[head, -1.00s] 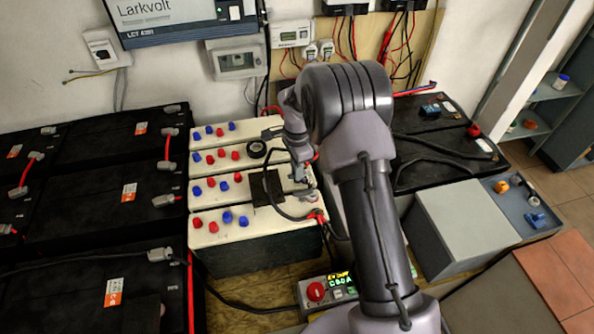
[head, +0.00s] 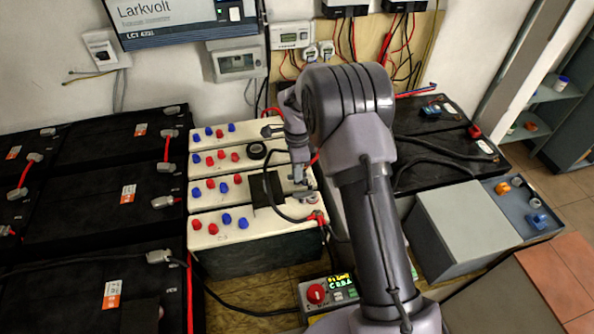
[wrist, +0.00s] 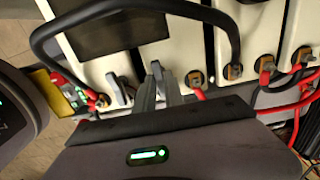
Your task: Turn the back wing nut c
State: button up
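My gripper (wrist: 157,85) is over the near part of the cream batteries, its two fingers close together above a battery top. Whether anything is between them cannot be told. Small terminals with brass-coloured parts run along the battery edges in the wrist view: one terminal (wrist: 195,80) is just right of the fingers, another (wrist: 232,72) farther right. A grey lug-like part (wrist: 116,89) stands left of the fingers. Which one is wing nut c cannot be told. In the head view my gripper (head: 302,188) is at the right end of the cream batteries (head: 260,222), and my arm hides part of that area.
A black cable (wrist: 38,35) arches over the battery tops, beside a dark plate (wrist: 115,32). Red cables (wrist: 290,95) lie at the right. A control box (head: 330,293) with a red knob and lit display stands in front. Black batteries (head: 90,200) fill the left.

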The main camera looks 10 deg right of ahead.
jog(key=o, duration=0.3)
notch_tip(320, 180, up, 17)
jog(key=p, duration=0.6)
jog(key=shift+r, duration=0.2)
jog(key=s+a+r+n+t+y, duration=0.1)
jog(key=s+r+n, duration=0.2)
jog(key=s+r, duration=0.45)
jog(key=s+a+r+n+t, duration=0.1)
jog(key=s+r+n+t, duration=0.15)
jog(key=s+r, duration=0.5)
jog(key=s+a+n+t+y, duration=0.1)
jog(key=s+n, duration=0.7)
jog(key=s, duration=0.9)
jog(key=shift+s+a+t+b, duration=0.2)
jog(key=shift+a+t+b, duration=0.1)
jog(key=shift+a+t, duration=0.3)
